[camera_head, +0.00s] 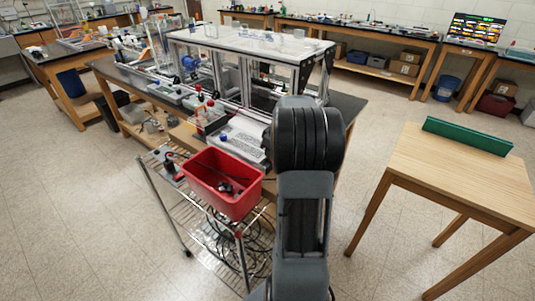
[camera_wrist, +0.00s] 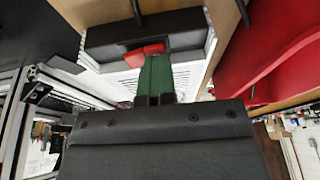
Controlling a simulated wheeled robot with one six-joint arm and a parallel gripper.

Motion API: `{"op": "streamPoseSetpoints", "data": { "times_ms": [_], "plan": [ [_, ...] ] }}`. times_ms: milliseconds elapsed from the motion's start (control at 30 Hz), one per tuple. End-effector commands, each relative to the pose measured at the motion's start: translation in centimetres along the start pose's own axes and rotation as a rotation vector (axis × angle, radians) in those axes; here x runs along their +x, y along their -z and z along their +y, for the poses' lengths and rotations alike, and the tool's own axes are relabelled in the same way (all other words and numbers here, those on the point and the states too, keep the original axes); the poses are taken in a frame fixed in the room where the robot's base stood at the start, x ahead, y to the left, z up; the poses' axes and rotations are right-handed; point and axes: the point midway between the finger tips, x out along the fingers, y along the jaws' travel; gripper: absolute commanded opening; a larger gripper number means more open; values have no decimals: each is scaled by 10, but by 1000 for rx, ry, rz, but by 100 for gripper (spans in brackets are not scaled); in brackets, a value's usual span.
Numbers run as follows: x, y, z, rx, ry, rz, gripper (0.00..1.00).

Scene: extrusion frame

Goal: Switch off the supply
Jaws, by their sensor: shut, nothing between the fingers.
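In the wrist view, a white, vented housing (camera_wrist: 184,76) with a dark panel (camera_wrist: 105,38) probably belongs to the supply. A red, switch-like piece (camera_wrist: 133,58) shows against the dark panel. My gripper (camera_wrist: 155,64) is shut and empty, its green fingers reaching up to this red piece. They overlap its edge in the picture; I cannot tell whether they touch it, nor which way the switch is set. In the head view, my dark arm hides the gripper. A pale, grey-white unit (camera_head: 243,138) lies at the bench edge beside my arm, partly covered.
A red bin (camera_head: 240,205) stands on a wire cart left of my arm; a red surface (camera_wrist: 265,50) shows close right in the wrist view. An extrusion frame (camera_head: 235,42) stands on the bench behind. A wooden table (camera_head: 450,175) stands right, with clear floor between.

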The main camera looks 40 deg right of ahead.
Motion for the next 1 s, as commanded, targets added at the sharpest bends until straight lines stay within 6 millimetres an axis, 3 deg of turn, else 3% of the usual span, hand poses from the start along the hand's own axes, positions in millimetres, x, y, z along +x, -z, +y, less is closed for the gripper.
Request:
{"op": "streamPoseSetpoints", "data": {
  "times_ms": [1000],
  "plan": [
    [-10,3,16,-2,-1,0,0]
  ]
}}
